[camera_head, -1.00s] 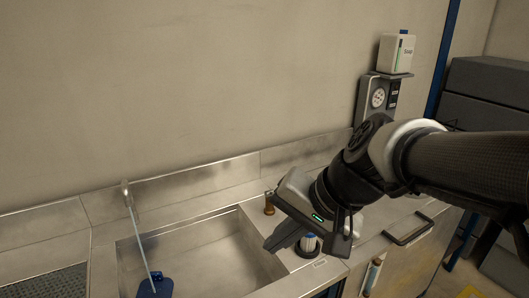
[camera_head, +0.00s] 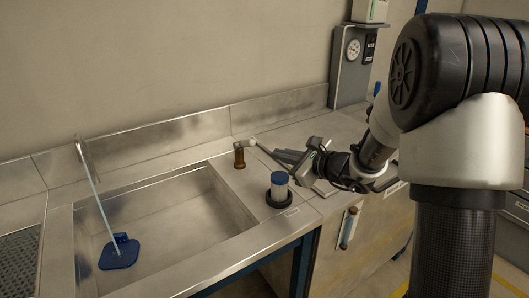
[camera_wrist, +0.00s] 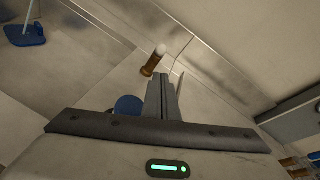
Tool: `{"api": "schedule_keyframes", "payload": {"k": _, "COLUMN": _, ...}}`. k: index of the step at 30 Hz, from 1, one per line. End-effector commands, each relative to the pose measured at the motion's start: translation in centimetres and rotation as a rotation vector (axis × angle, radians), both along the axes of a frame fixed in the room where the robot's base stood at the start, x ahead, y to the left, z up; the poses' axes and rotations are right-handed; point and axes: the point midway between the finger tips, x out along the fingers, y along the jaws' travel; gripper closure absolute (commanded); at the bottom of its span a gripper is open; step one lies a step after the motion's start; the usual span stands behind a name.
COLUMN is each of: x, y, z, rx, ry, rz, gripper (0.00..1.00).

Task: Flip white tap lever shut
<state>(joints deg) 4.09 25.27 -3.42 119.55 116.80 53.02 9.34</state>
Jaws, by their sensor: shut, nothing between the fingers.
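A brass tap (camera_head: 239,155) stands upright on the steel counter, behind the right end of the sink. A small white lever end (camera_head: 252,141) shows at its upper right. In the wrist view the brass tap (camera_wrist: 152,66) is just beyond my fingertips, with a white knob (camera_wrist: 161,49) at its top. My gripper (camera_head: 277,152) is to the right of the tap, low over the counter, with its fingers pointing left toward it. The fingers are shut and empty, also in the wrist view (camera_wrist: 161,77). I cannot tell whether they touch the lever.
A blue-capped jar (camera_head: 279,183) stands in a dark ring, in front of my fingers. The sink (camera_head: 165,215) holds a blue tool (camera_head: 119,252) with a long handle leaning against the back. A grey panel with a gauge (camera_head: 349,65) stands behind at the right.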

Motion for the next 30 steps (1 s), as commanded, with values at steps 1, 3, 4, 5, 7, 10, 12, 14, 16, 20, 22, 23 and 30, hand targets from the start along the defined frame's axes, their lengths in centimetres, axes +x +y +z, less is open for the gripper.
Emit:
{"api": "schedule_keyframes", "payload": {"k": 1, "x": 0.0, "y": 0.0, "z": 0.1, "rx": -0.001, "ry": -0.001, "rz": 0.000, "gripper": 1.00}}
{"api": "schedule_keyframes", "payload": {"k": 3, "x": 0.0, "y": 0.0, "z": 0.1, "rx": -0.001, "ry": -0.001, "rz": 0.001, "gripper": 1.00}}
{"api": "schedule_keyframes", "payload": {"k": 4, "x": 0.0, "y": 0.0, "z": 0.1, "rx": -0.002, "ry": -0.001, "rz": 0.001, "gripper": 1.00}}
{"api": "schedule_keyframes", "payload": {"k": 5, "x": 0.0, "y": 0.0, "z": 0.1, "rx": -0.002, "ry": -0.001, "rz": 0.001, "gripper": 1.00}}
{"api": "schedule_keyframes", "payload": {"k": 7, "x": 0.0, "y": 0.1, "z": 0.1, "rx": -0.002, "ry": -0.002, "rz": 0.002, "gripper": 1.00}}
{"api": "schedule_keyframes", "payload": {"k": 10, "x": 0.5, "y": 0.6, "z": -0.2, "rx": -0.002, "ry": -0.002, "rz": 0.004, "gripper": 1.00}}
{"api": "schedule_keyframes", "payload": {"k": 12, "x": 1.2, "y": 1.2, "z": -0.5, "rx": -0.002, "ry": -0.001, "rz": 0.005, "gripper": 1.00}}
{"api": "schedule_keyframes", "payload": {"k": 14, "x": 1.9, "y": 1.9, "z": -0.9, "rx": -0.002, "ry": -0.001, "rz": 0.006, "gripper": 1.00}}
{"api": "schedule_keyframes", "payload": {"k": 16, "x": 2.9, "y": 2.7, "z": -1.3, "rx": -0.002, "ry": -0.001, "rz": 0.006, "gripper": 1.00}}
{"api": "schedule_keyframes", "payload": {"k": 20, "x": 4.6, "y": 4.2, "z": -1.9, "rx": -0.002, "ry": -0.001, "rz": 0.006, "gripper": 1.00}}
{"api": "schedule_keyframes", "payload": {"k": 22, "x": 5.4, "y": 4.9, "z": -2.3, "rx": -0.002, "ry": -0.001, "rz": 0.005, "gripper": 1.00}}
{"api": "schedule_keyframes", "payload": {"k": 23, "x": 5.7, "y": 5.1, "z": -2.4, "rx": -0.002, "ry": -0.001, "rz": 0.005, "gripper": 1.00}}
{"api": "schedule_keyframes", "payload": {"k": 30, "x": 7.1, "y": 6.2, "z": -2.9, "rx": -0.002, "ry": -0.001, "rz": 0.003, "gripper": 1.00}}
